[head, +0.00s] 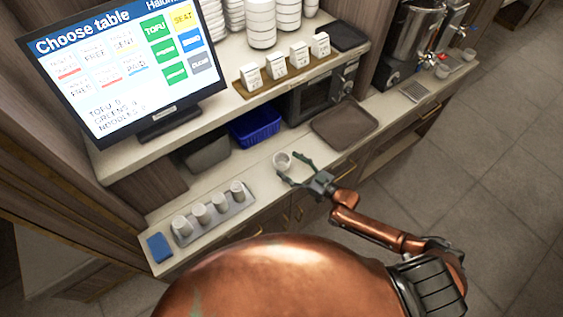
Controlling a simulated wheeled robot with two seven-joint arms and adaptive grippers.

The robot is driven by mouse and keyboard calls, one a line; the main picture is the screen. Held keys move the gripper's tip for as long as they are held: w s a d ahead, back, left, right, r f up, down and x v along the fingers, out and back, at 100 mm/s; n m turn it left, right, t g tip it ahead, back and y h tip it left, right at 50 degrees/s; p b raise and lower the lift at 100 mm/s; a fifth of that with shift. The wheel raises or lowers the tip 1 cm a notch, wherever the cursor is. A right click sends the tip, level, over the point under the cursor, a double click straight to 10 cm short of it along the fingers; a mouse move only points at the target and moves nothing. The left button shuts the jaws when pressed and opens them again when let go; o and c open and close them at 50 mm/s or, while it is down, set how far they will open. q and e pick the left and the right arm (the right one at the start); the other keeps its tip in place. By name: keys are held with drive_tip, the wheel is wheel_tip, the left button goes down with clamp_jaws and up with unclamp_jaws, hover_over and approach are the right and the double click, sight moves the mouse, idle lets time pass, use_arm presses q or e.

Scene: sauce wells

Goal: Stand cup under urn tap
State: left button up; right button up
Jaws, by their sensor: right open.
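My left gripper is not in view.
A tray (243,213) of several cups and a blue block (159,247) are at the left. A dark tray (345,141) lies between the near cup and the urn. A blue basket (255,127) sits behind, under a shelf with a screen (128,60).

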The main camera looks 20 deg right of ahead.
drive_tip(key=x, duration=0.3)
drive_tip(key=shift+d, duration=0.1)
drive_tip(key=shift+w, duration=0.2)
drive_tip(key=c, duration=0.8)
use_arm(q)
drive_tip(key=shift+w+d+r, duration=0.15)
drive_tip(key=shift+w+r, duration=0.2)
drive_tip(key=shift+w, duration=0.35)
use_arm(e)
drive_tip(key=c, duration=0.6)
